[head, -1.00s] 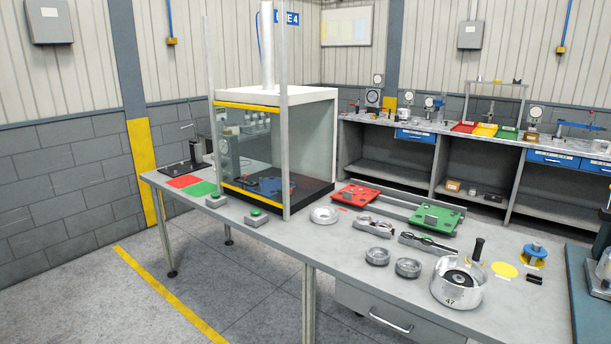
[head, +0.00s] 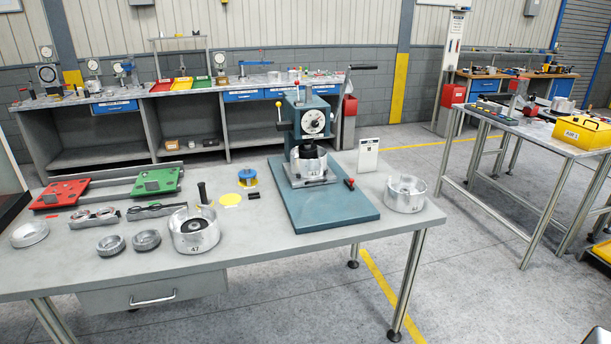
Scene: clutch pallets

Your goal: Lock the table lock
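A bench press (head: 304,124) with a round dial and a long black-tipped lever stands on a teal base plate (head: 329,214) on the grey bench. A metal fixture (head: 309,166) sits under its head. A short red-knobbed lever (head: 349,183) sticks out at the right of the fixture; it may be the table lock, but no label is readable and I cannot tell its locked state. My gripper is not in view.
Red (head: 60,194) and green (head: 157,180) pallets lie at left. A white sign (head: 368,155) stands behind. Floor in front is clear.

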